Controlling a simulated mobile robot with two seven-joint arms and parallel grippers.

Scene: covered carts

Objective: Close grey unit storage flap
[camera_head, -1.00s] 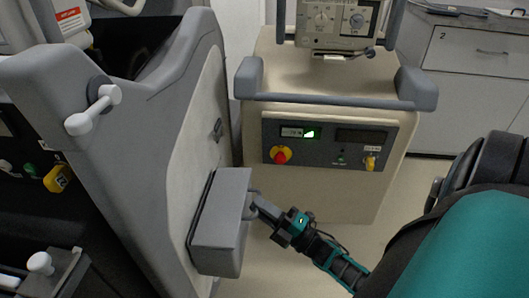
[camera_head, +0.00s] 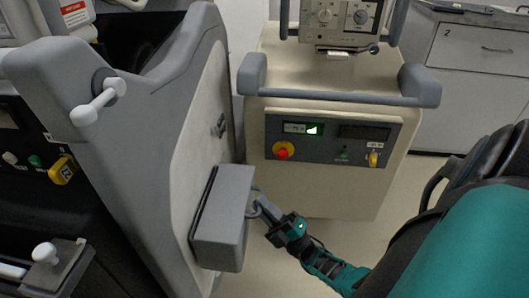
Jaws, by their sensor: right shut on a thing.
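The grey unit (camera_head: 130,120) stands at the left, with a pale side panel facing right. Its grey storage flap (camera_head: 222,222) is a box-like piece low on that panel, tilted out from a dark slot, so it stands open. A small loop handle (camera_head: 260,197) sits on the flap's right side. My right gripper (camera_head: 264,212) comes in from the lower right and is shut on this handle. The fingertips are small and partly merge with the handle. My left gripper does not show.
A beige cart (camera_head: 330,185) with a grey rail and a control panel stands behind the flap. A white lever (camera_head: 98,103) sticks out of the grey unit's upper front. Grey drawers (camera_head: 475,60) stand at the back right. Some floor is clear between cart and arm.

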